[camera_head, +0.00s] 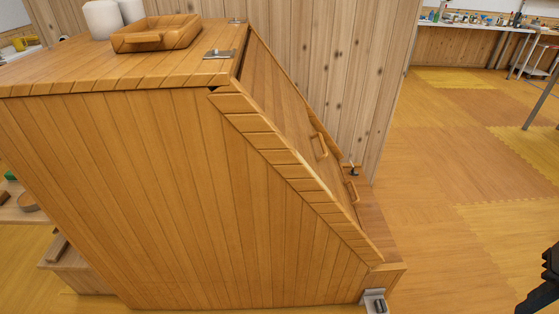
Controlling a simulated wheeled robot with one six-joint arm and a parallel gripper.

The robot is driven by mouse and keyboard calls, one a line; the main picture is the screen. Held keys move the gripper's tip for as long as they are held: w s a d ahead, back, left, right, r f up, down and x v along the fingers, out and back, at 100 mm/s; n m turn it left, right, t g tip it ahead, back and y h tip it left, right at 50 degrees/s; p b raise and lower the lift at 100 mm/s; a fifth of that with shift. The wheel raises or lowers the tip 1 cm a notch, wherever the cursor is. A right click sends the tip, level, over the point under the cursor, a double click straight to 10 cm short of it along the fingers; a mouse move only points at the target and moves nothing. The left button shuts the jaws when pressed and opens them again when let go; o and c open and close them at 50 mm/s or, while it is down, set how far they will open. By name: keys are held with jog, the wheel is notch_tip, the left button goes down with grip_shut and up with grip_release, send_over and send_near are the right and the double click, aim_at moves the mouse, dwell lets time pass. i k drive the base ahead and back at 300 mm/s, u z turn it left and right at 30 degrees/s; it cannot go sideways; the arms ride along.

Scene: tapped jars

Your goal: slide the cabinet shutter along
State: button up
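The wooden cabinet (180,190) fills the left and middle of the view, seen from its side. Its sloped front faces right and carries a wooden panel (285,105), seen at a steep angle. Two wooden handles show on that slope: an upper handle (319,146) and a lower handle (352,191). I cannot tell for sure which panel is the shutter or how far it stands open. A black part at the lower right edge may be my arm; my gripper's fingers do not show.
A wooden tray (157,36) and white cylinders (103,20) stand on the cabinet top. Metal brackets sit at its top corner (220,54) and bottom corner (374,300). A plank wall (335,60) rises behind. The floor (455,200) to the right is clear, with workbenches far back.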

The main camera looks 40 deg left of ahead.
aim_at(335, 182)
jog(key=u, duration=0.85)
jog(key=i, duration=0.85)
jog(key=u, duration=0.55)
jog(key=k, duration=1.25)
jog(key=z, duration=0.7)
jog(key=i, duration=1.4)
jog(key=u, duration=0.7)
